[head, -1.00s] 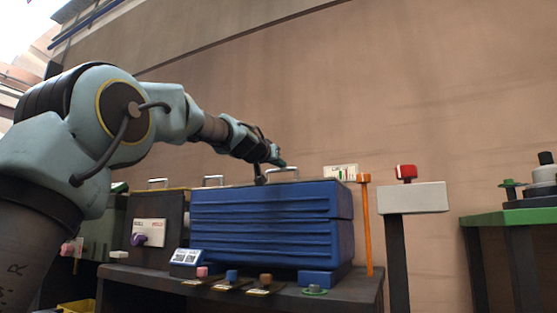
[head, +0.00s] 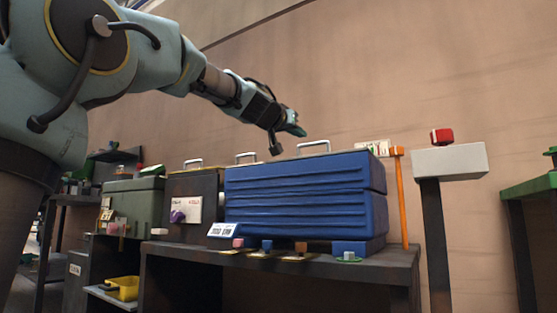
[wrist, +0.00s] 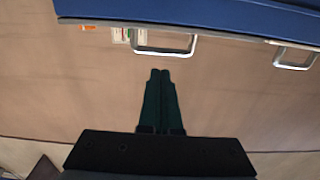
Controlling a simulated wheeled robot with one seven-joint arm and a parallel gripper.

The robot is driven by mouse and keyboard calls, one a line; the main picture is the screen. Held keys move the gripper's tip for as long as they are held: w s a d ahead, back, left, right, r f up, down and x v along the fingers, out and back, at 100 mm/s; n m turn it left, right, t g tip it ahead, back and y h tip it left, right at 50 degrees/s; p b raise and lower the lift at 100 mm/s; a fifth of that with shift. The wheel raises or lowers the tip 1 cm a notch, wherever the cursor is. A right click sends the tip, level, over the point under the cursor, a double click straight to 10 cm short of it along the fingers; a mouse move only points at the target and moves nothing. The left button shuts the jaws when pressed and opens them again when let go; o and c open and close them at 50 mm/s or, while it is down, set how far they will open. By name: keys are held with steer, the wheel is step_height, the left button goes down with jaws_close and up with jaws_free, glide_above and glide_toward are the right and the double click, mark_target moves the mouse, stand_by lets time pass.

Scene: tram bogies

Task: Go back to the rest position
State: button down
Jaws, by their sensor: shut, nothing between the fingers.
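The blue ribbed case (head: 305,195) stands on a dark bench (head: 400,258). Its metal handle (head: 313,147) stands upright on the top. In the wrist view the handle (wrist: 165,51) shows just past the fingertips, and I cannot tell the gap between them.
A dark case (head: 193,190) and a green case (head: 133,200) stand to the left. An orange post (head: 402,200) is at the blue case's right end. A white box with a red button (head: 441,136) stands on a post further right. A yellow bin (head: 123,287) sits low left.

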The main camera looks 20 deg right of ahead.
steer(key=w+a+f+n+g+y+p, duration=0.1)
steer(key=w+a+f+n+y+p, duration=0.2)
steer(key=a+f, duration=0.45)
steer(key=w+a+f+g+y+p, duration=0.1)
steer(key=w+a+f+y+p, duration=0.15)
steer(key=a+f+p, duration=0.5)
steer(key=w+a+f+n+g+y+p, duration=0.15)
steer(key=a+f+y, duration=0.3)
steer(key=f, duration=0.55)
steer(key=s+a+f+n+g+y+p, duration=0.25)
steer(key=s+a+f+p, duration=0.35)
steer(key=s+a, duration=0.5)
steer(key=s+a+f+n+g+y+p, duration=0.25)
steer(key=s+a+f+p, duration=0.25)
steer(key=s+a+f, duration=0.55)
step_height(320, 180, up, 40)
steer(key=w+a+p, duration=0.1)
steer(key=p, duration=3.5)
steer(key=shift+w+a+p, duration=0.2)
steer(key=shift+w+p, duration=0.15)
steer(key=shift+w, duration=0.05)
